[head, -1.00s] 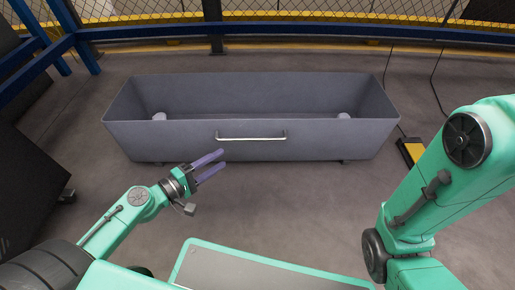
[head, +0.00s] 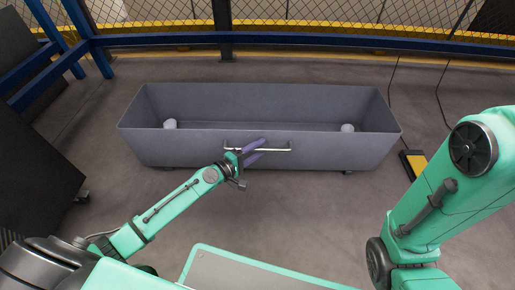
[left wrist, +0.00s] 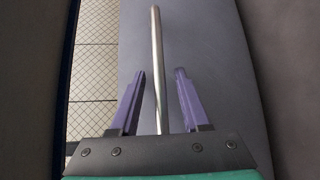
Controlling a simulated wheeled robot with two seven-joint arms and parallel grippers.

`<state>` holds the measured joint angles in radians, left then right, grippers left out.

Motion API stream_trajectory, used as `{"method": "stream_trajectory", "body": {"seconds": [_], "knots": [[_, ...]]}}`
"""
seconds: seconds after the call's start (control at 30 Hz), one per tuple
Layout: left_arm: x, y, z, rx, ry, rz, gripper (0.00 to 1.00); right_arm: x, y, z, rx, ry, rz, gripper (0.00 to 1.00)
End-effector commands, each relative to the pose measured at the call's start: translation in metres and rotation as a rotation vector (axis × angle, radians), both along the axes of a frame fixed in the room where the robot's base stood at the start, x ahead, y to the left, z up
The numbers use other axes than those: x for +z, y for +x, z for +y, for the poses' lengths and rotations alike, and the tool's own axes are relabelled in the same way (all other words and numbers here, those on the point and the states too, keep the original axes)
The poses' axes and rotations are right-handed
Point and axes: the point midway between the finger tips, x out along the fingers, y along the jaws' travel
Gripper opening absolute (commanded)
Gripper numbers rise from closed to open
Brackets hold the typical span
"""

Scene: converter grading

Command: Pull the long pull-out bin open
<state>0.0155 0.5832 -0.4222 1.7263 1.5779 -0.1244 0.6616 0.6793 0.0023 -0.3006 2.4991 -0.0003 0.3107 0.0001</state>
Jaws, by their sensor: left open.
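The long grey pull-out bin (head: 190,148) lies across the middle of the head view, its open top showing two pale round things (head: 347,128) inside, one near each end. Its silvery bar handle (head: 282,150) is on the front wall. My left gripper (head: 265,146) is at the left part of the handle, with purple fingers. In the left wrist view the handle (left wrist: 156,50) runs between the two open fingers (left wrist: 160,73), with gaps on both sides. My right arm shows at the right, but its gripper is out of view.
A blue rail and mesh fence (head: 300,40) stand behind the bin. A yellow and black floor piece (head: 414,162) lies right of the bin with cables nearby. A dark panel (head: 35,170) stands at the left. Floor in front of the bin is clear.

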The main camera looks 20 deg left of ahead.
Motion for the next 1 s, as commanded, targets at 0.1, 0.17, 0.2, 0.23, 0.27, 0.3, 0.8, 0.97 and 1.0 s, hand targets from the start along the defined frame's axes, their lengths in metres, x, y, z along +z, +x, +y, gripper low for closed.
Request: {"method": "stream_trajectory", "body": {"seconds": [0.1,0.17,0.2,0.23,0.27,0.3,0.8,0.97,1.0], "knots": [[0.0,-0.0002,0.0003,0.0,0.0,0.0,0.24,-0.0002,0.0002,0.0,0.0,0.0,0.0,0.5],[0.0,-0.0002,0.0005,0.0,0.0,0.0,0.01,-0.0002,0.0002,0.0,0.0,0.0,0.0,0.5],[0.0,-0.0002,0.0005,0.0,0.0,0.0,0.0,-0.0002,0.0002,0.0,0.0,0.0,0.0,0.5],[0.0,-0.0003,0.0005,0.001,0.0,0.0,0.0,-0.0002,0.0002,0.0,0.0,0.0,0.0,0.5],[0.0,-0.0003,0.0005,0.0,0.0,0.0,0.0,-0.0002,0.0002,0.0,0.0,0.0,0.0,0.5],[-0.0001,-0.0003,0.0006,0.001,0.0,0.0,0.0,-0.0001,0.0003,0.0,0.0,0.0,0.0,0.5],[-0.0004,-0.0005,0.001,0.001,0.001,0.001,0.0,-0.0001,0.0005,-0.0001,0.0,0.0,0.001,0.5],[-0.0004,-0.0006,0.001,0.001,0.001,0.001,0.0,-0.0001,0.0006,-0.0001,-0.001,0.0,0.001,0.5],[-0.0004,-0.0006,0.001,0.001,0.001,0.001,0.0,-0.0001,0.0006,-0.0001,-0.001,0.0,0.001,0.5]]}}
